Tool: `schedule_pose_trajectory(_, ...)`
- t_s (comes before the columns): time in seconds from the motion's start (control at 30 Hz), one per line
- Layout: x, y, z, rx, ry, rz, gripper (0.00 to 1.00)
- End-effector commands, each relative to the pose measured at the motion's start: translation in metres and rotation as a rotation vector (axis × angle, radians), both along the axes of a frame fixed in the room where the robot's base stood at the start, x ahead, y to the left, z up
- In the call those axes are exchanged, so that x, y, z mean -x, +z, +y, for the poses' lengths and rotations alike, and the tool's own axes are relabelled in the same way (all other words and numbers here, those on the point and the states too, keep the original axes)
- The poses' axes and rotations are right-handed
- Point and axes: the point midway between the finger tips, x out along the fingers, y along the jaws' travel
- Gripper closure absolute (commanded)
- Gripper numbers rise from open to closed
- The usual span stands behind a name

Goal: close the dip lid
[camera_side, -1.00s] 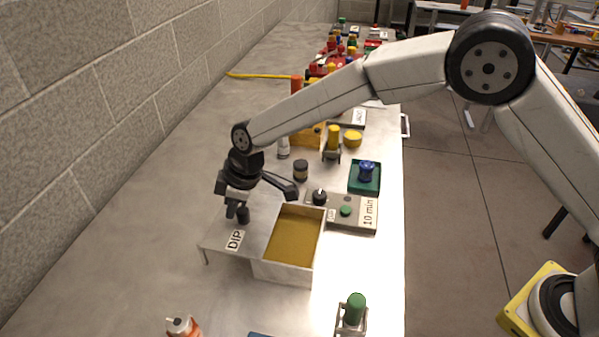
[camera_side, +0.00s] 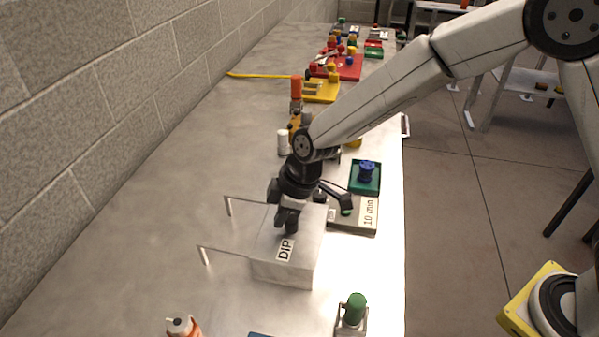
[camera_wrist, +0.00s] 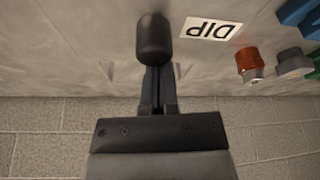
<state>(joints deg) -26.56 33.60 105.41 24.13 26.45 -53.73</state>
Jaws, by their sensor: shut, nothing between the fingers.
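The dip lid (camera_side: 267,243) is a flat metal plate with a white "DIP" label. In the side view it lies over the dip box (camera_side: 283,272), and the yellow-brown inside of the box is hidden. The label also shows in the wrist view (camera_wrist: 209,28). My gripper (camera_side: 288,222) is over the lid, behind the label, with its fingers shut and nothing between them. In the wrist view a dark rounded knob (camera_wrist: 153,38) stands straight ahead of the fingers. I cannot tell whether the fingers touch it.
Two thin metal rails (camera_side: 222,250) stick out left of the box. A timer block marked "10 min" (camera_side: 367,213) and a green tray with a blue knob (camera_side: 365,177) stand to the right. A green-capped item (camera_side: 355,309) is in front.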

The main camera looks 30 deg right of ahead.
Motion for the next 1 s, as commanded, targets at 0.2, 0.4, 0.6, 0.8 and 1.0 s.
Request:
schedule_pose_trajectory(0.2, 0.005, -0.002, -0.005, 0.005, 0.002, 0.009, 1.0)
schedule_pose_trajectory(0.4, 0.006, -0.003, -0.006, 0.007, 0.002, 0.014, 1.0)
schedule_pose_trajectory(0.6, 0.004, -0.004, -0.003, 0.009, 0.002, 0.015, 1.0)
schedule_pose_trajectory(0.8, -0.002, -0.003, 0.008, 0.006, 0.003, 0.011, 1.0)
schedule_pose_trajectory(1.0, -0.013, -0.001, 0.024, 0.002, 0.004, 0.001, 1.0)
